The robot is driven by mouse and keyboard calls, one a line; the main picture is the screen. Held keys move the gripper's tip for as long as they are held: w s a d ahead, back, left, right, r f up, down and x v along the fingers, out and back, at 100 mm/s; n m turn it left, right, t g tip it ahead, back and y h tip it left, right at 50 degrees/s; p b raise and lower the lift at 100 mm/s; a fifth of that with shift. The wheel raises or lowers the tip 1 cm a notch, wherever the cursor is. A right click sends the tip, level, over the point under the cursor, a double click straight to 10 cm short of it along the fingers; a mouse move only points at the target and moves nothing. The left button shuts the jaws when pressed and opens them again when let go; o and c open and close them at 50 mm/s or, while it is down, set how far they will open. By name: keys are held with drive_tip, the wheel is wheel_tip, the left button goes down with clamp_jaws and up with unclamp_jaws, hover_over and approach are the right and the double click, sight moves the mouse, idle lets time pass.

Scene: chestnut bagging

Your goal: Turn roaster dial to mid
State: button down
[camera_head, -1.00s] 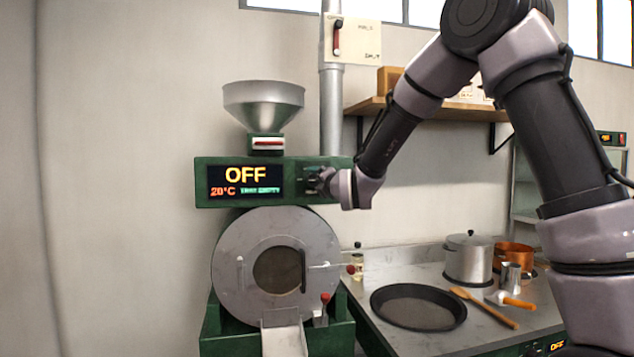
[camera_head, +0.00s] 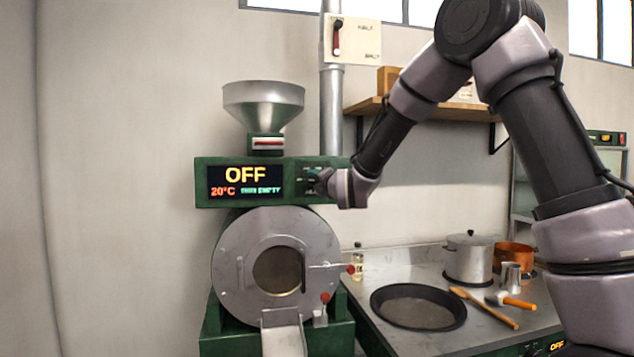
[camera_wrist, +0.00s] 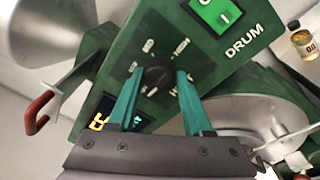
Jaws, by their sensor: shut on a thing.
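The green roaster (camera_head: 220,198) has a display (camera_head: 246,182) reading OFF and 20°C. My gripper (camera_head: 316,180) is at the right end of its control panel. In the wrist view, the black heat dial (camera_wrist: 154,76) sits between the two teal fingers of my gripper (camera_wrist: 153,84), which are shut on it. A light mark shows on the dial's lower side. HIGH is printed beside it, with a smaller label left of that; the right finger partly covers the HEAT label. In the head view my gripper hides most of the dial.
A green DRUM switch (camera_wrist: 215,12) is close beside the dial. A metal hopper (camera_head: 263,100) stands above the panel and the round drum front (camera_head: 230,250) below. A black pan (camera_head: 418,306) and a lidded pot (camera_head: 468,258) are on the counter at the right.

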drive_tip(key=m, duration=0.4)
drive_tip(key=m+t, duration=0.1)
drive_tip(key=m, duration=0.7)
drive_tip(key=shift+a+f, duration=0.1)
drive_tip(key=shift+f, duration=0.15)
drive_tip(key=m, duration=0.3)
drive_tip(key=m+t+h, duration=0.1)
drive_tip(key=m, duration=0.3)
drive_tip(key=shift+a+h, duration=0.1)
drive_tip(key=shift+h, duration=0.2)
drive_tip(key=m+h, duration=0.1)
drive_tip(key=m, duration=0.5)
drive_tip(key=shift+a, duration=0.1)
drive_tip(key=shift+m, duration=0.4)
drive_tip(key=shift+c, duration=1.6)
unclamp_jaws()
